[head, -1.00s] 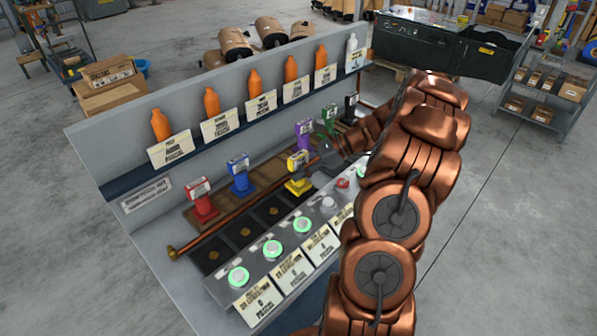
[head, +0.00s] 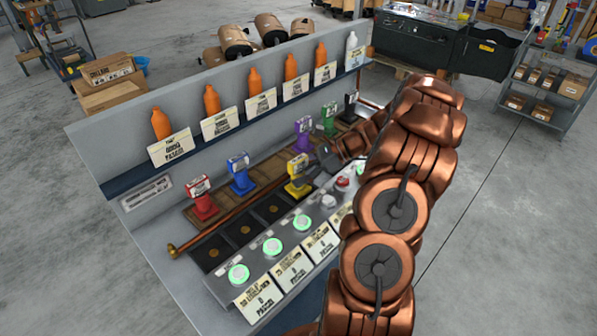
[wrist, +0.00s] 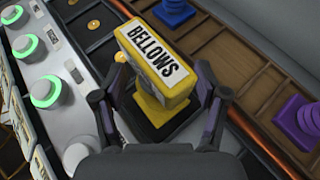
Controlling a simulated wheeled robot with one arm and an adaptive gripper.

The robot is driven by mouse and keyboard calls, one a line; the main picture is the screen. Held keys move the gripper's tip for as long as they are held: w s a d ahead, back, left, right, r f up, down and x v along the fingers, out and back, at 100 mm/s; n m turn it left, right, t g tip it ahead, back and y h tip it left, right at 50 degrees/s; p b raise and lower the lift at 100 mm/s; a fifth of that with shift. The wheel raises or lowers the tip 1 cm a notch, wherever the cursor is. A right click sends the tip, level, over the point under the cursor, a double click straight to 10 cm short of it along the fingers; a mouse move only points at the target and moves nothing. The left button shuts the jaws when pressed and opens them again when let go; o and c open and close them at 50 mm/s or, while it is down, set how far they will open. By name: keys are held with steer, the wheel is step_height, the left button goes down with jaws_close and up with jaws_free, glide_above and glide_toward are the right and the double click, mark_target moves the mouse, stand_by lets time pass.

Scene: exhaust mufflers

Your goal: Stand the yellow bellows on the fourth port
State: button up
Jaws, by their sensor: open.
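The yellow bellows (head: 297,169) stands upright on a dark square in the port row, fourth from the left in the head view. In the wrist view its yellow body (wrist: 158,62) carries a BELLOWS label, and its stepped base sits on a black square (wrist: 150,130). My gripper (wrist: 161,78) is open, with one finger on each side of the bellows. Whether either finger touches it I cannot tell. The three ports to the left, such as the nearest one (head: 210,254), are empty and show a copper disc.
Red (head: 202,197), blue (head: 239,174), purple (head: 303,135) and green (head: 329,120) pieces stand along the wooden rack behind a copper pipe (head: 215,222). Orange bottles line the shelf.

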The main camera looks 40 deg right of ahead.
steer(key=shift+r, duration=0.2)
steer(key=b+v, duration=0.3)
steer(key=v, duration=0.9)
steer(key=s+a+r+n+g+h, duration=0.2)
steer(key=s+a+r+n+g, duration=0.3)
steer(key=a, duration=0.9)
steer(key=a+n+g+h, duration=0.15)
steer(key=a+n, duration=0.55)
steer(key=a, duration=0.7)
steer(key=s+a+f+n+h, duration=0.1)
steer(key=s+n+h, duration=0.1)
steer(key=s+n, duration=0.2)
steer(key=s+a+f+n+g+h, duration=0.1)
steer(key=s+a+n+h, duration=0.1)
steer(key=s, duration=0.7)
steer(key=s+a+f+n+h, duration=0.1)
steer(key=s+a+n+h, duration=0.1)
steer(key=s+n, duration=0.4)
steer(key=shift+s+f+h, duration=0.3)
steer(key=shift+s+h, duration=0.3)
steer(key=shift+h, duration=0.05)
steer(key=shift+g, duration=0.25)
steer(key=shift+c, duration=0.4)
